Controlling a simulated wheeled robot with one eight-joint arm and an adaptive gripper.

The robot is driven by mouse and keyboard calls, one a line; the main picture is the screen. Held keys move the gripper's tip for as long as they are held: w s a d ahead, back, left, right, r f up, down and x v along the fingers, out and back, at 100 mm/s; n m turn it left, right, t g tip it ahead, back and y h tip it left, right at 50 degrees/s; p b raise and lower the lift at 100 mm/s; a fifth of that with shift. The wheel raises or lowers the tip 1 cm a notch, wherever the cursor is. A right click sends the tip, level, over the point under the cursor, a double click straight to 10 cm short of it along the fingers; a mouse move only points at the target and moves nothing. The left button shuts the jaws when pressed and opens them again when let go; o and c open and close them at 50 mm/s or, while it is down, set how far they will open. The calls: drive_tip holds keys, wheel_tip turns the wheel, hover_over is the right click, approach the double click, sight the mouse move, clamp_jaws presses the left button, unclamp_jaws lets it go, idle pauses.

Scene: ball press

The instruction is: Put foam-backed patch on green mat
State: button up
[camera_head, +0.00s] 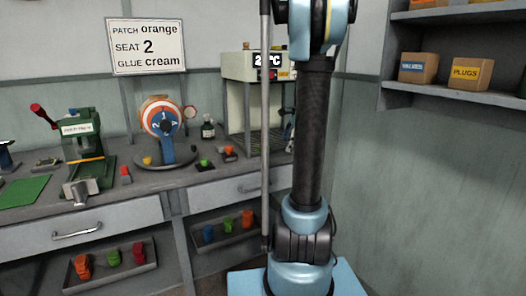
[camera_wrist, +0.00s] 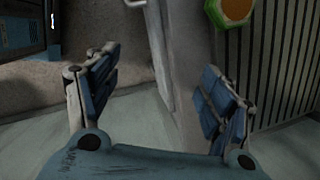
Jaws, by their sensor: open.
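The green mat (camera_head: 24,191) lies flat on the bench at the far left of the head view, and its visible part is bare. I cannot tell which piece is the foam-backed patch. Small coloured pieces stand in the lower trays, including orange ones (camera_head: 83,266) at left and an orange one (camera_head: 247,219) at right. My gripper (camera_wrist: 158,62) is open and empty in the wrist view, with a grey upright surface behind it. A green-rimmed piece with an orange-brown face (camera_wrist: 236,8) is cut off at the top right there. The head view does not show my gripper.
A green press (camera_head: 85,150) with a red-knobbed lever stands beside the mat. A striped ball (camera_head: 161,117) sits on a round stand. A sign (camera_head: 147,46) reads patch orange, seat 2, glue cream. Shelves with boxes (camera_head: 470,73) hang at right.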

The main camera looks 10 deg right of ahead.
sight(264, 146)
drive_tip(key=shift+m, duration=0.4)
drive_tip(key=w+a, duration=0.6)
drive_tip(key=shift+w+a+f, duration=0.1)
drive_tip(key=shift+w+a, duration=0.15)
drive_tip(key=shift+w, duration=0.1)
drive_tip(key=w+a, duration=0.2)
drive_tip(key=shift+a+f, duration=0.1)
drive_tip(key=shift+a, duration=0.25)
drive_tip(key=shift+x, duration=1.4)
drive_tip(key=shift+s+d, duration=0.1)
drive_tip(key=shift+d, duration=0.05)
drive_tip(key=c, duration=1)
drive_tip(key=shift+c, duration=0.2)
